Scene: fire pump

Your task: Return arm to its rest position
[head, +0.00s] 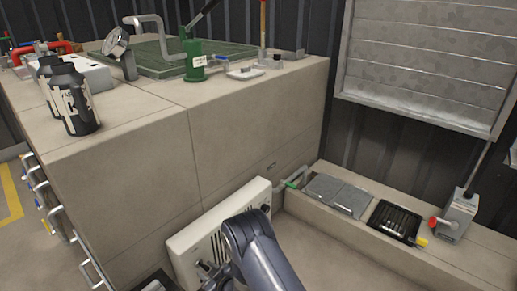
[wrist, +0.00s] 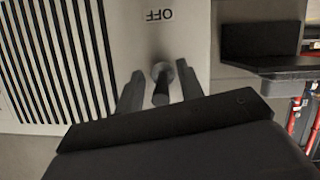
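My gripper (wrist: 160,70) is open in the wrist view, its two dark fingers on either side of a small dark switch lever (wrist: 161,88) with a rounded tip. Gaps show between the lever and both fingers. The lever is on a pale vented panel (wrist: 120,30), beside an upside-down "OFF" label (wrist: 158,15). In the head view my arm (head: 258,250) reaches down in front of this white panel (head: 190,240), and its far end is largely out of sight.
A tiled counter (head: 140,135) holds two dark bottles (head: 72,98), a gauge (head: 118,45) and a green cylinder (head: 195,65). A low ledge on the right (head: 310,212) carries a black tray (head: 394,221) and a grey box with a red knob (head: 457,215). Open floor lies between.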

